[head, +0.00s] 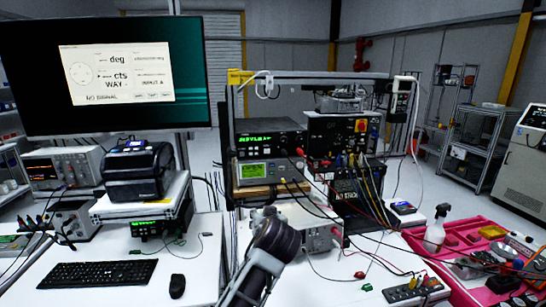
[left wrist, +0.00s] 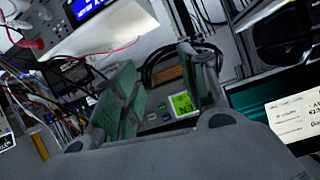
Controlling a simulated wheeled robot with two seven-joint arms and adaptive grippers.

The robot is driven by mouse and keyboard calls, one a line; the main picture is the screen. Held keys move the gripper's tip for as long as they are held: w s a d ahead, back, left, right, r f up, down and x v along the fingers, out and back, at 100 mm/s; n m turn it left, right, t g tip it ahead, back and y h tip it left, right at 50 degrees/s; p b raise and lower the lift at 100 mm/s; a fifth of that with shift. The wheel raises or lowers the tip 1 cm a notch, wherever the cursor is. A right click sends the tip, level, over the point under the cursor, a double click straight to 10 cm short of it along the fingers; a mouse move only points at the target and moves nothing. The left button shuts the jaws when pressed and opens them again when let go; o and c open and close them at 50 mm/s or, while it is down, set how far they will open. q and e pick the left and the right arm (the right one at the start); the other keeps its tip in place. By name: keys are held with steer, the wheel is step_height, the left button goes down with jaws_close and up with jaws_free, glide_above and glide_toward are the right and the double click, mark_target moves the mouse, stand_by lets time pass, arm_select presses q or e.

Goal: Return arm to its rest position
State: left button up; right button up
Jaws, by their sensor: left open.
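My left gripper (left wrist: 162,92) shows in the left wrist view, with its two green-padded fingers spread apart. Nothing is between the fingertips. Beyond them, at some distance, is an instrument with a lit green display (left wrist: 183,104). In the head view a grey arm link of mine with a dark round joint rises from the bottom centre, in front of the bench instruments. No gripper fingers can be made out there. My right gripper is in neither view.
Stacked instruments (head: 268,140) with cables stand behind the arm. A monitor (head: 105,75), label printer (head: 138,172), keyboard (head: 97,274) and mouse (head: 177,286) are at left. A red tray (head: 465,295) with a spray bottle (head: 437,228) is at right. Loose leads cross the white bench.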

arm_select(q)
steer(key=s+a+f+g+h, duration=0.1)
steer(key=s+a+f+g, duration=0.1)
steer(key=s+a+f, duration=0.45)
steer(key=s+a+f+m+g, duration=0.1)
steer(key=s+a+f+g, duration=0.15)
steer(key=s+f, duration=0.6)
steer(key=s+a+f+g+h, duration=0.1)
steer(key=s+a+f+g, duration=0.1)
steer(key=s+a+f, duration=0.55)
steer(key=s+a+f+m+g, duration=0.25)
steer(key=s+f, duration=0.25)
steer(key=s, duration=0.5)
step_height(320, 180, down, 34)
steer(key=s+g, duration=0.1)
steer(key=s, duration=0.2)
steer(key=s+a+f, duration=0.2)
steer(key=s+f, duration=0.8)
steer(key=s, duration=0.1)
steer(key=s+a+f+g, duration=0.1)
steer(key=s+a+f, duration=0.2)
steer(key=s+f, duration=0.7)
steer(key=shift+s+g+b, duration=0.3)
steer(key=shift+s, duration=0.05)
steer(key=shift+d+n, duration=0.1)
steer(key=shift+n, duration=0.15)
